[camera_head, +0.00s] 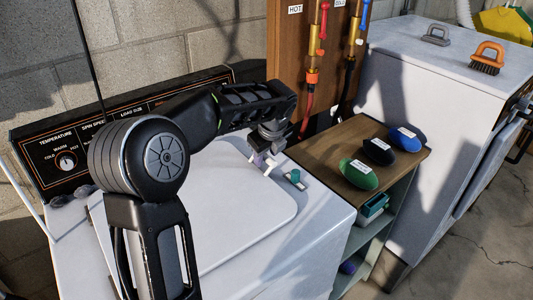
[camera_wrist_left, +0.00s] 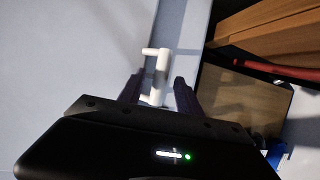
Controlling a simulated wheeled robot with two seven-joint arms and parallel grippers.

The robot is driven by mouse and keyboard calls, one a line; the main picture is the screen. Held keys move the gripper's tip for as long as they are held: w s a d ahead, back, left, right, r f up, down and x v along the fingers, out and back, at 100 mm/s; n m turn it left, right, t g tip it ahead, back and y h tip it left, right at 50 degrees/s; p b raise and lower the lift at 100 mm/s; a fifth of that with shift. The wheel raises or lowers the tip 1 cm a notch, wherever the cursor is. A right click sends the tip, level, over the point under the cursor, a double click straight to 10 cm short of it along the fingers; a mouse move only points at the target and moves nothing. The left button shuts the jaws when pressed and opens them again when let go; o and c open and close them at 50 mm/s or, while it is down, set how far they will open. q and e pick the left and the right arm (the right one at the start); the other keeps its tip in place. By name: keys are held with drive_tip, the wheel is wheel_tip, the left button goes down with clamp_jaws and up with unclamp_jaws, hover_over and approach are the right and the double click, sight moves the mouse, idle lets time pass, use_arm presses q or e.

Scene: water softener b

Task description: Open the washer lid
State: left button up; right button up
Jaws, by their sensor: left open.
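The washer (camera_head: 325,218) is white and stands in front of the black control panel (camera_head: 66,160). Its lid (camera_head: 235,215) lies flat and closed on the top, partly hidden by my left arm. A small white handle (camera_head: 271,166) stands at the lid's right edge. My left gripper (camera_head: 262,160) is at this handle, reaching over the lid from the left. In the left wrist view the handle (camera_wrist_left: 160,68) rises between the two dark fingers of my left gripper (camera_wrist_left: 158,88), which are apart. I cannot tell whether a finger touches it. My right gripper is not in view.
A small teal-topped item (camera_head: 294,178) sits on the washer right of the handle. Pipes and hoses (camera_head: 314,70) hang behind.

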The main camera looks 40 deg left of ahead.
use_arm(q)
drive_tip(key=shift+c, duration=0.2)
clamp_jaws()
idle(1.1)
